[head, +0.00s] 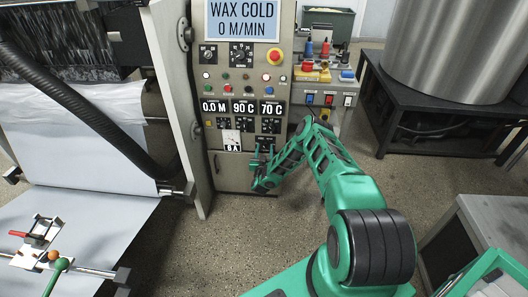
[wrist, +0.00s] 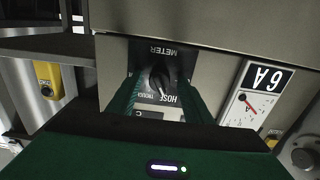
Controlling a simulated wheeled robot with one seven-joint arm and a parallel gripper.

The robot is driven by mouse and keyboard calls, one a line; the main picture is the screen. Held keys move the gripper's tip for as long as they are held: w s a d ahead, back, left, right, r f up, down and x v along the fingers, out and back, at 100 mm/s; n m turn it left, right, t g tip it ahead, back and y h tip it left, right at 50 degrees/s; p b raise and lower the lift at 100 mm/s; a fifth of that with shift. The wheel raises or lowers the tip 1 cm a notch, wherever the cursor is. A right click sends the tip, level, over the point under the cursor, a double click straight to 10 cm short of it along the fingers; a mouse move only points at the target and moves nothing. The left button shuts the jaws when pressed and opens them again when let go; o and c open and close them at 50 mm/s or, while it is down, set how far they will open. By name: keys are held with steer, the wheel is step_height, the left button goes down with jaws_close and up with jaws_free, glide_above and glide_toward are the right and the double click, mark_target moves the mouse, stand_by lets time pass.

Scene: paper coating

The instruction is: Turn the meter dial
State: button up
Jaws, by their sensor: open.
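The meter dial (wrist: 160,82) is a black pointer knob on a dark plate. The plate reads METER and HOSE, upside down in the wrist view, with smaller lettering near the knob. My gripper (wrist: 162,92) is open, with one green finger on each side of the knob. I cannot tell whether the fingers touch it. In the head view my gripper (head: 262,163) is small, at the lower part of the grey control panel (head: 231,170), just below a dark plate (head: 265,143). The knob's pointer is too small to read there.
A white 6A gauge (wrist: 248,107) with a red needle sits beside the dial. The panel carries other knobs, buttons and readouts (head: 243,107). A paper machine with a black hose (head: 90,115) is at left. A dark table (head: 400,110) with a metal drum stands at right.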

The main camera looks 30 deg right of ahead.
steer(key=shift+c, duration=0.4)
steer(key=c, duration=1)
steer(key=shift+m, duration=0.5)
steer(key=m, duration=1)
steer(key=shift+m, duration=0.3)
steer(key=shift+f, duration=0.1)
steer(key=o, duration=1.1)
